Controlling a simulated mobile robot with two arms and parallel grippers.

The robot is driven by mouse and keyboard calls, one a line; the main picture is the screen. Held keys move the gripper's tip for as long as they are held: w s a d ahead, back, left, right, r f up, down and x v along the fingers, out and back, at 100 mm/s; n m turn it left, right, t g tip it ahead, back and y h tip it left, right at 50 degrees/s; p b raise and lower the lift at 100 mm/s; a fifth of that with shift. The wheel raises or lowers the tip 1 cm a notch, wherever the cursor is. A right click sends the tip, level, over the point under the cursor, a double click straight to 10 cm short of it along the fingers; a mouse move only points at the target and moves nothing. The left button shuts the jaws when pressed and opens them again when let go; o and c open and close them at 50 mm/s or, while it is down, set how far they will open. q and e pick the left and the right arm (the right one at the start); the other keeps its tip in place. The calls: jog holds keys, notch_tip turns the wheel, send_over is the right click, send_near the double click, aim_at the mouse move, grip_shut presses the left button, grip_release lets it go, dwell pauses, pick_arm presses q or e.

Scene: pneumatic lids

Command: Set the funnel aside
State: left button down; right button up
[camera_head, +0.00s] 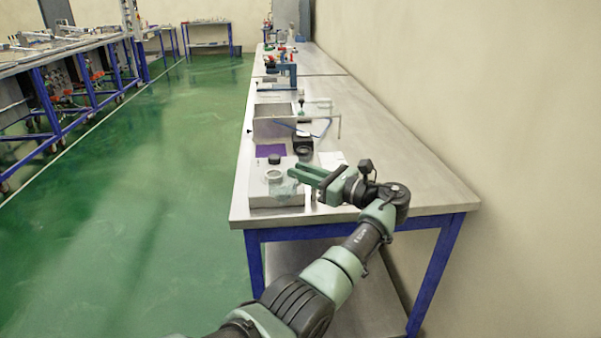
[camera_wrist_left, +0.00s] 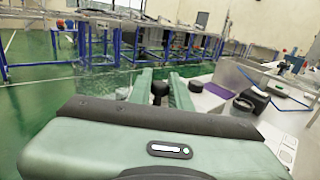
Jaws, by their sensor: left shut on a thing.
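My left gripper (camera_head: 294,171) is low over the near end of the workbench, its green fingers pointing left. It is shut on a clear, see-through piece, which looks like the funnel (camera_head: 287,188); its outline is faint against the block behind it. In the left wrist view my two fingers (camera_wrist_left: 160,78) extend forward with a dark round part between them that I cannot identify. A pale round jar or ring (camera_head: 274,176) sits on a light grey block (camera_head: 277,199), just left of the fingertips. My right gripper is not in view.
A black round container (camera_head: 303,145) and a metal bin (camera_head: 268,128) stand farther back. The bench top (camera_head: 400,175) is clear to the right, toward the wall.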

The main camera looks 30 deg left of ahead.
pick_arm(q)
jog(key=c, duration=1.6)
grip_release()
jog(key=d, duration=0.7)
jog(key=shift+s+d+b, duration=0.35)
jog(key=shift+s+d, duration=0.05)
jog(key=shift+s, duration=0.05)
